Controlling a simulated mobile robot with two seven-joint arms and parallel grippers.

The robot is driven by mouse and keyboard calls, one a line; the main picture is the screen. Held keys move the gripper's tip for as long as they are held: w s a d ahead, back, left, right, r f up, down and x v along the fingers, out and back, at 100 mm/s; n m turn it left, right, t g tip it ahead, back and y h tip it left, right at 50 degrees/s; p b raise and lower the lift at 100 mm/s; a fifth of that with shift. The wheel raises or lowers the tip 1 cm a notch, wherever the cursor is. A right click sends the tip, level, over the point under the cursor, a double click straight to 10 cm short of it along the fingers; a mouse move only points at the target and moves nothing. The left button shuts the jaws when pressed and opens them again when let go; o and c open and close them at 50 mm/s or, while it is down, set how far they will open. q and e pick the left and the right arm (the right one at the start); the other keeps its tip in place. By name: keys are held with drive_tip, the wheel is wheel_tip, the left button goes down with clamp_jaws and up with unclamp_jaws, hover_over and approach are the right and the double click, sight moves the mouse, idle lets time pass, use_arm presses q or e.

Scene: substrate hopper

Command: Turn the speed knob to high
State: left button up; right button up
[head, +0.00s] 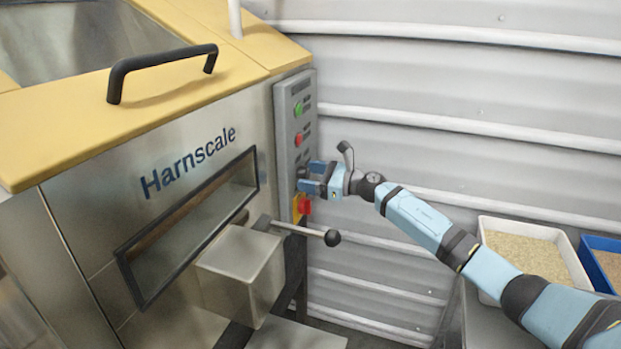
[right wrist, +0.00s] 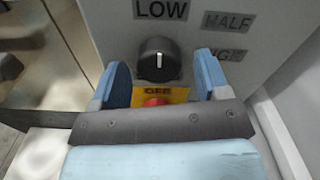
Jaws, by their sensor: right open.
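The black speed knob (right wrist: 158,60) sits on the grey control panel (right wrist: 90,20) in the right wrist view. Its white pointer line points up toward the LOW label (right wrist: 161,9). The HALF label (right wrist: 228,22) and a partly hidden label, apparently HIGH (right wrist: 227,53), are to its right. My right gripper (right wrist: 164,78) is open, its blue fingers on either side of the knob with visible gaps. In the head view the right gripper (head: 309,179) is at the panel and hides most of the knob. My left gripper is not in view.
Below the knob is a red button (head: 304,206) on a yellow plate. A green button (head: 298,109) and another red button (head: 298,139) are above. A lever with a black ball (head: 332,238) sticks out below. White (head: 560,237) and blue (head: 591,243) bins stand right.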

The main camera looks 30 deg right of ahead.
drive_tip(key=shift+w+a, duration=0.1)
drive_tip(key=c, duration=0.9)
